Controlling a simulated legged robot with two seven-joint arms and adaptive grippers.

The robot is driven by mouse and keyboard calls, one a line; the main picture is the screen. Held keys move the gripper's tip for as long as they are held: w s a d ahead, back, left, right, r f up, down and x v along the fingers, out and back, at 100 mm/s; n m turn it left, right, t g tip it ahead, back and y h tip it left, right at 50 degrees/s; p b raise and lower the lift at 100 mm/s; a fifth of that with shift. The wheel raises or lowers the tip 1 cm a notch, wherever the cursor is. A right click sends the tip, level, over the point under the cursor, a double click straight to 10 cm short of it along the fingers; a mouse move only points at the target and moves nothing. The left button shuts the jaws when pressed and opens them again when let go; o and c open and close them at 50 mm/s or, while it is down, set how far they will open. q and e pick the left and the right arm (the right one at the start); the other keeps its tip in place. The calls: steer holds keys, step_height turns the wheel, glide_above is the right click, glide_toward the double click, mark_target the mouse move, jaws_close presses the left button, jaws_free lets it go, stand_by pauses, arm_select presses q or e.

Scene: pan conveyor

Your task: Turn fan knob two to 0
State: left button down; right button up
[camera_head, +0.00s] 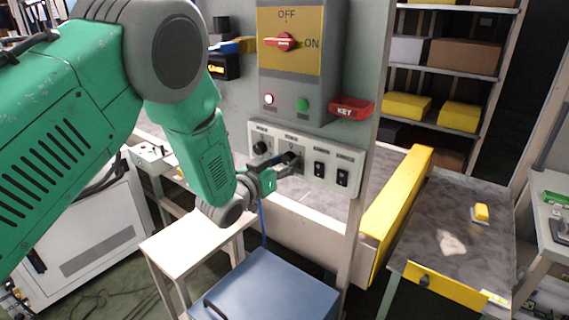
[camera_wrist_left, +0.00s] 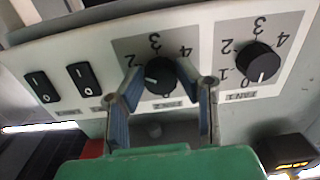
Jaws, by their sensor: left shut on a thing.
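Fan knob two (camera_wrist_left: 160,75) is a black dial on the pale control panel (camera_wrist_left: 85,48), with the numbers 2, 3 and 4 showing around it. A light mark on its face points to the left in the wrist view; its lower numbers are hidden by a finger. My left gripper (camera_wrist_left: 170,80) has a finger on each side of this knob and is shut on it. In the head view my left gripper (camera_head: 291,161) reaches the panel and largely covers the knob. My right gripper is in neither view.
Fan knob one (camera_wrist_left: 259,62) sits beside knob two. Two black rocker switches (camera_head: 331,173) are on the panel's other side. Above are a red ON/OFF switch (camera_head: 285,41) and a red KEY holder (camera_head: 350,107). A blue box (camera_head: 270,290) stands below.

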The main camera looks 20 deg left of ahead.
arm_select(q)
steer(key=shift+w+a+r+n, duration=0.1)
steer(key=shift+r+n, duration=0.2)
steer(key=n, duration=0.5)
steer(key=shift+n+b, duration=0.3)
steer(key=n+b, duration=0.1)
steer(key=n, duration=0.2)
steer(key=shift+n, duration=0.3)
steer(key=n+b, duration=0.1)
steer(key=n, duration=0.1)
steer(key=shift+n, duration=0.4)
steer(key=n+b, duration=0.4)
steer(key=n, duration=0.1)
steer(key=n+b, duration=0.2)
steer(key=n, duration=0.1)
steer(key=shift+f, duration=0.1)
steer(key=shift+n+b, duration=1.6)
